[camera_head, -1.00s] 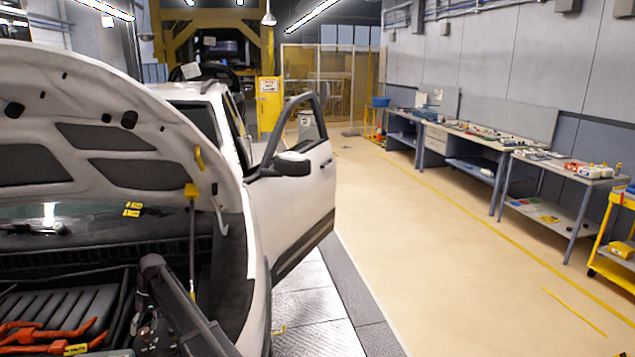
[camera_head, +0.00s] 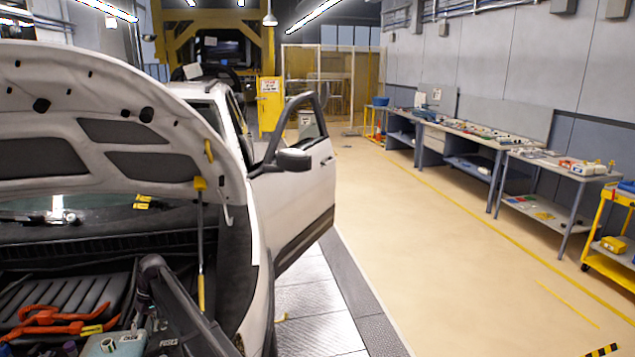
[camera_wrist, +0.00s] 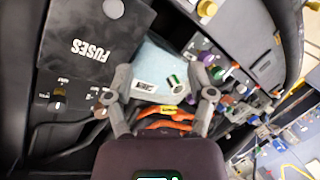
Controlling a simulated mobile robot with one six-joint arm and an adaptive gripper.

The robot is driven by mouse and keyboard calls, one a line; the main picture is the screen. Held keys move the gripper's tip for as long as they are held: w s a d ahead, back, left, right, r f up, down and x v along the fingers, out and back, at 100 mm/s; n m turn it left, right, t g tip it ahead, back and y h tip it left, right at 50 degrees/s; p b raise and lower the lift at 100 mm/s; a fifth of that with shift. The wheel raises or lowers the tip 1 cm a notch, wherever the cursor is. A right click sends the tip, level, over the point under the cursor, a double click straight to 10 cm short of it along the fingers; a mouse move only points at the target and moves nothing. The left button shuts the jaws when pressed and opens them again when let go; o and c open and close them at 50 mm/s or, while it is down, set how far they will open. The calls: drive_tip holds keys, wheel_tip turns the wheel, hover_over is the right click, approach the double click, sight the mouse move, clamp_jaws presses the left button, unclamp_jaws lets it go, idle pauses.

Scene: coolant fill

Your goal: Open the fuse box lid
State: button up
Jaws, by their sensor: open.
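The fuse box lid (camera_wrist: 68,58) is a flat black panel with white "FUSES" lettering, upside down at the upper left of the wrist view. It looks closed. Its lettering also shows at the bottom of the head view (camera_head: 168,343), partly cut off by the frame and beside my dark arm. My gripper (camera_wrist: 166,84) is open and empty, its grey fingers spread in the wrist view. The left finger is near the lid's right edge in the picture; I cannot tell the height gap or any touch.
A pale blue reservoir (camera_wrist: 160,62) shows between and beyond my fingers. Orange cables (camera_head: 50,320) lie in the engine bay. The raised hood (camera_head: 120,110) hangs above, held by a yellow-ended prop rod (camera_head: 200,240). An open car door (camera_head: 300,190) stands right. The floor beyond is clear.

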drive_tip(key=d+m+t, duration=0.2)
drive_tip(key=d+m, duration=0.3)
drive_tip(key=d, duration=3.2)
drive_tip(key=s+d+m, duration=0.2)
drive_tip(key=s+d, duration=0.3)
drive_tip(key=d, duration=0.5)
drive_tip(key=s+d+m+t+h, duration=0.1)
drive_tip(key=s+d, duration=0.4)
drive_tip(key=d, duration=0.5)
drive_tip(key=s+d+f+m+h, duration=0.1)
drive_tip(key=s+d+m, duration=0.1)
drive_tip(key=s+d, duration=0.4)
drive_tip(key=d, duration=0.3)
drive_tip(key=shift+d+m, duration=0.4)
drive_tip(key=shift+s+f, duration=0.1)
